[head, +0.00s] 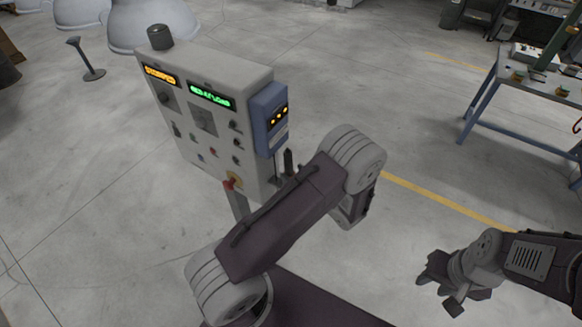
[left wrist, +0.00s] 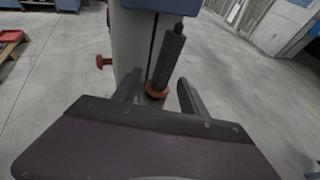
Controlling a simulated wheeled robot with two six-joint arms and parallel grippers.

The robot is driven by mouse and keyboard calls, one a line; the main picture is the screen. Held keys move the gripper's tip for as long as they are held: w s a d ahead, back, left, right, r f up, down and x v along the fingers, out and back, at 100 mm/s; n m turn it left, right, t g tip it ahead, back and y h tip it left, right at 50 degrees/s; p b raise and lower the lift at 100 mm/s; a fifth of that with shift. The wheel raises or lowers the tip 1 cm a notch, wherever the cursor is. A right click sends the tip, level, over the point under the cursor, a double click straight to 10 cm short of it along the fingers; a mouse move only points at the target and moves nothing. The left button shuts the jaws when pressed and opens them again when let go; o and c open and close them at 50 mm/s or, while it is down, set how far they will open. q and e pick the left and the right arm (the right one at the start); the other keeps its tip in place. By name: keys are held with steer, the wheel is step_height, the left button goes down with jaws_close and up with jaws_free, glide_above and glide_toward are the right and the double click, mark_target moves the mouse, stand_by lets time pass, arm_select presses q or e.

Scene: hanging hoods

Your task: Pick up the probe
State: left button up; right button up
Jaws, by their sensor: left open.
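The probe (left wrist: 171,55) is a dark upright cylinder with an orange ring at its lower end, beside the grey cabinet in the left wrist view. In the head view, a dark rod that looks like the probe (head: 288,162) stands below the blue box, partly hidden by my left arm. My left gripper (left wrist: 159,88) is open, its two fingers on either side of the probe's lower part; I cannot tell whether they touch it. In the head view my forearm hides these fingers. My right gripper (head: 438,284) is open and empty over the floor at lower right.
The grey control cabinet (head: 205,110) has lit displays, knobs and a red-tipped lever (head: 232,184). A blue box (head: 268,118) is on its right side. Large grey hoods (head: 152,25) hang behind it. A workbench (head: 535,85) stands far right. Open floor lies between.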

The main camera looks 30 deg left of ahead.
mark_target(288, 170)
arm_select(q)
steer(key=shift+w+a+f, duration=0.1)
steer(key=shift+a+f, duration=0.1)
steer(key=shift+a, duration=0.65)
steer(key=p+x, duration=0.2)
steer(key=shift+w+a+r+p, duration=0.1)
steer(key=shift+a+r+p, duration=0.1)
steer(key=shift+p, duration=0.15)
steer(key=shift+w+a+f, duration=0.55)
steer(key=shift+w+f, duration=0.1)
steer(key=shift+w+a+f, duration=0.1)
steer(key=shift+a+f, duration=0.1)
steer(key=c, duration=0.6)
steer(key=shift+r, duration=0.1)
steer(key=c, duration=0.5)
jaws_close()
arm_select(e)
steer(key=r, duration=0.3)
steer(key=shift+s+a+r, duration=0.1)
steer(key=shift+a+r, duration=0.1)
steer(key=shift+r, duration=0.05)
